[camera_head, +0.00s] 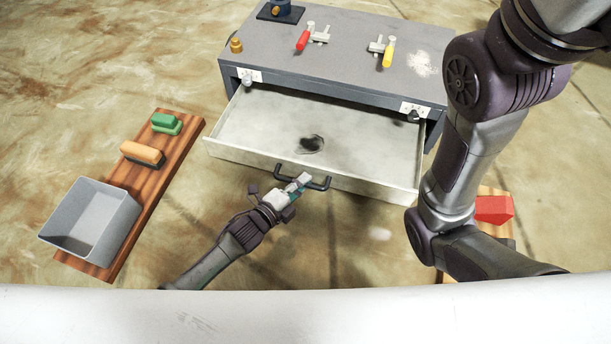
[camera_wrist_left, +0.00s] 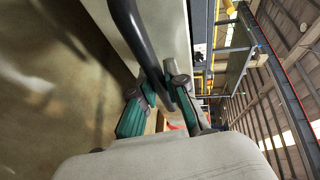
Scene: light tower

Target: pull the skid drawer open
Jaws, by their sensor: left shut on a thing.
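The skid drawer (camera_head: 372,187) is pulled out of the grey skid (camera_head: 345,45), with its light interior showing and a dark round patch on its floor. A dark bar handle (camera_head: 317,183) is fixed to its front face. My left gripper (camera_head: 300,182) is shut on the handle, at its left part in the head view. In the left wrist view the handle (camera_wrist_left: 131,28) runs down between the fingers of the left gripper (camera_wrist_left: 165,100). My right arm crosses the right side of the head view; its gripper is not in view.
Red (camera_head: 303,40) and yellow (camera_head: 388,54) handled clamps stand on the skid top. At left, a wooden board (camera_head: 172,170) carries a grey bin (camera_head: 78,243), an orange-handled brush (camera_head: 142,153) and a green block (camera_head: 165,122). A red block (camera_head: 493,208) lies at right.

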